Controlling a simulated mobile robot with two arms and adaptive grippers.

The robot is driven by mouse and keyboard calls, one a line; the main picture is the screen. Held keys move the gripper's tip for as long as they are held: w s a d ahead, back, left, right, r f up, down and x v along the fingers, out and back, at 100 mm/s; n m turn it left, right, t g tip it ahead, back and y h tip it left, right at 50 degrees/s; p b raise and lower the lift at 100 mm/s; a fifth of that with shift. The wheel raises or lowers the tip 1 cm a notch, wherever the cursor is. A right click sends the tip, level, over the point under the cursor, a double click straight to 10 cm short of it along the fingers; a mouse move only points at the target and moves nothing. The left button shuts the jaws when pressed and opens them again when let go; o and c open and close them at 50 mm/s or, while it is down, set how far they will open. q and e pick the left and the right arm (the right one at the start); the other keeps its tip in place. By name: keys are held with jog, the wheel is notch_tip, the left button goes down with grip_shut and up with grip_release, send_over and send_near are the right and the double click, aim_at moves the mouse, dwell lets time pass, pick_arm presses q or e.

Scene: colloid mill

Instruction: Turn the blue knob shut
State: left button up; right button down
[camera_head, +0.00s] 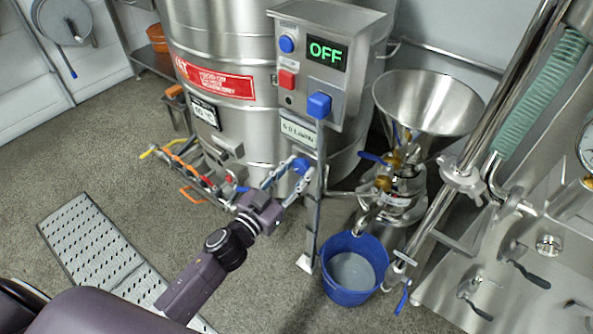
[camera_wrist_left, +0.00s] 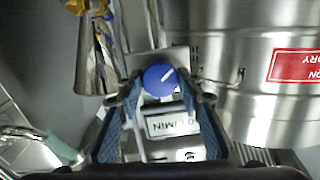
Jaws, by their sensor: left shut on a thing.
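A round blue knob (camera_head: 300,166) sits low on the front of the steel control post, below the small flow label (camera_head: 298,132). In the left wrist view the knob (camera_wrist_left: 160,79) carries a white pointer line slanting to the upper right. My left gripper (camera_head: 284,180) reaches up to it from the lower left. Its two fingers (camera_wrist_left: 160,88) are on either side of the knob and shut on it. The fingers partly cover the knob in the head view. My right gripper is not in view.
The control box above has an OFF display (camera_head: 326,53), a red button (camera_head: 287,80) and another blue knob (camera_head: 319,105). A steel tank (camera_head: 225,60) stands behind. Right are a funnel mill (camera_head: 425,100) and a blue bucket (camera_head: 335,294). Pipes with coloured handles (camera_head: 190,165) lie left.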

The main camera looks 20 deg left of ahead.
pick_arm(q)
jog(key=shift+m, duration=0.9)
jog(key=m, duration=0.4)
jog(key=shift+f+m, duration=0.1)
jog(key=shift+m, duration=1.3)
jog(key=m, duration=0.2)
jog(key=shift+m+h, duration=0.3)
jog(key=shift+m, duration=0.1)
jog(key=shift+m+b, duration=0.35)
jog(key=shift+m, duration=0.55)
jog(key=m, duration=0.4)
jog(key=shift+a, duration=0.1)
jog(key=m+b, duration=0.1)
jog(key=m, duration=0.2)
jog(key=shift+m+h, duration=0.3)
jog(key=shift+m, duration=0.1)
jog(key=m, duration=0.4)
jog(key=shift+b, duration=0.4)
jog(key=shift+m, duration=0.4)
jog(key=shift+m+h, duration=0.3)
jog(key=shift+m, duration=0.3)
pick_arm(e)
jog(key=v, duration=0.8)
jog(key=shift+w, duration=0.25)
pick_arm(q)
jog(key=shift+m, duration=0.3)
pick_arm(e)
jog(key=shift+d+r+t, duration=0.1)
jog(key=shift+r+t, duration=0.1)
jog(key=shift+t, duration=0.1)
